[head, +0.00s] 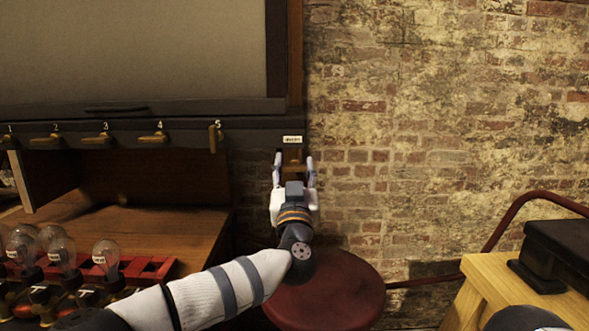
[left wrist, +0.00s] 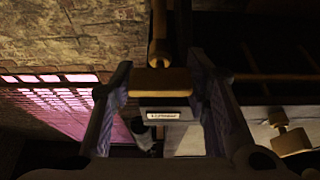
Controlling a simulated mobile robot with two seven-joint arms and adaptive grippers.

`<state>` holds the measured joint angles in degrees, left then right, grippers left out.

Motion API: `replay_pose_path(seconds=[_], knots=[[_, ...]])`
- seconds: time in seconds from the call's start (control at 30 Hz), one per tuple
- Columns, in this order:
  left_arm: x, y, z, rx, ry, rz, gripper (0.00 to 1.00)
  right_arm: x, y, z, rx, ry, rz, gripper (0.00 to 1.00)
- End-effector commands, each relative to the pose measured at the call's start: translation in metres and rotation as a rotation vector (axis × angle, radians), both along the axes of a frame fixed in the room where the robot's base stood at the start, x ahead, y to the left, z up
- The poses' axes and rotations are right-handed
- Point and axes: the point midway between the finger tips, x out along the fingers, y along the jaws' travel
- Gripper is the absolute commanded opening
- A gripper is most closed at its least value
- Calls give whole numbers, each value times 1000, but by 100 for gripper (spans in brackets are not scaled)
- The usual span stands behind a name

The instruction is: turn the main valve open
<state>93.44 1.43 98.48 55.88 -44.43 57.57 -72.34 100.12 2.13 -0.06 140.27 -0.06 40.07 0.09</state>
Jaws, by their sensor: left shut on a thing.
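The main valve (head: 293,154) is a brass handle below a small white label plate (head: 292,139) at the right end of the dark panel. My left gripper (head: 294,165) reaches up to it, a finger on each side. In the left wrist view the valve's brass block (left wrist: 160,82) and round stem (left wrist: 158,45) lie between the two fingers of my left gripper (left wrist: 160,90), which is shut on the handle. The label's print is too small to read surely. My right gripper is not in the views.
Numbered brass levers (head: 97,138) line the panel to the left; lever 5 (head: 215,137) hangs upright, the others lie flat. Bulbs (head: 105,257) stand by a red rack (head: 150,268) at lower left. A red round stool (head: 335,290) stands below my left forearm. A black box (head: 556,255) sits on a wooden stand (head: 490,275).

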Motion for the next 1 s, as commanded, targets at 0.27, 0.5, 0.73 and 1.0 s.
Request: replay_pose_path(seconds=[0.27, 0.5, 0.73, 1.0], knots=[[0, -1, 3, -91, -6, 0, 14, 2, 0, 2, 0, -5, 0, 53], [0, 0, -2, -259, 0, 2, 14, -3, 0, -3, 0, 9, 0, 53], [0, 0, -3, -428, 1, 1, 14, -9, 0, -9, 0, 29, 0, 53], [0, 0, -2, -558, 2, 2, 14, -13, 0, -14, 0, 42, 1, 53]])
